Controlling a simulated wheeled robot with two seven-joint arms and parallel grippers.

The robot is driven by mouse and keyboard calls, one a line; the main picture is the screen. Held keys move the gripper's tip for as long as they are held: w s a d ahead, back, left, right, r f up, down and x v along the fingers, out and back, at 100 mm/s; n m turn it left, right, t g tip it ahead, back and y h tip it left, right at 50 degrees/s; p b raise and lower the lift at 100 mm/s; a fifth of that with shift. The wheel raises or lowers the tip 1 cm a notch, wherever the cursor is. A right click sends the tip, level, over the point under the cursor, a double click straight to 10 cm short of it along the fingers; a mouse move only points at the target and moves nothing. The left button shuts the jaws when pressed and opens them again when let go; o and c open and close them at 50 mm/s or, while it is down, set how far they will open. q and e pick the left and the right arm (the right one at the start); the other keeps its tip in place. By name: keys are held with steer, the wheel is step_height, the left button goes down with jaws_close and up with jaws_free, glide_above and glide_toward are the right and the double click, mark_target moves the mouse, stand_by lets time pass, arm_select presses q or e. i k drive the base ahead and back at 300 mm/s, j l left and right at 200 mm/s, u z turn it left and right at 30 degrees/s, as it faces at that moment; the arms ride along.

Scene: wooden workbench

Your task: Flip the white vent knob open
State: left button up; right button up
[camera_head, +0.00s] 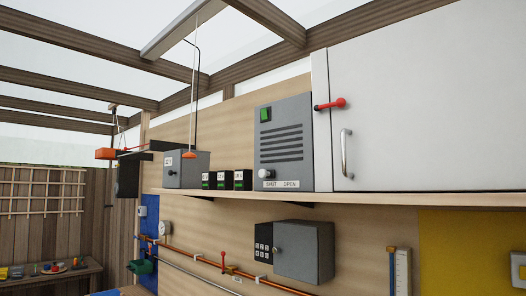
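The white vent knob (266,173) is on the lower left of a grey louvred vent box (283,158). It sits above the label strip (281,184), at the end that reads SHUT. The word OPEN is to its right. The vent box stands on a long wooden shelf, against the white cabinet. Neither of my grippers shows in the head view.
A green switch (265,114) is on the vent box's upper left. A red handle (331,104) sticks out beside it, near the white cabinet (430,100). Small black boxes (225,180) stand left on the shelf (400,199). A grey box (304,250) hangs below.

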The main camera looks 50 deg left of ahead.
mark_target(262, 173)
steer(key=u, duration=1.3)
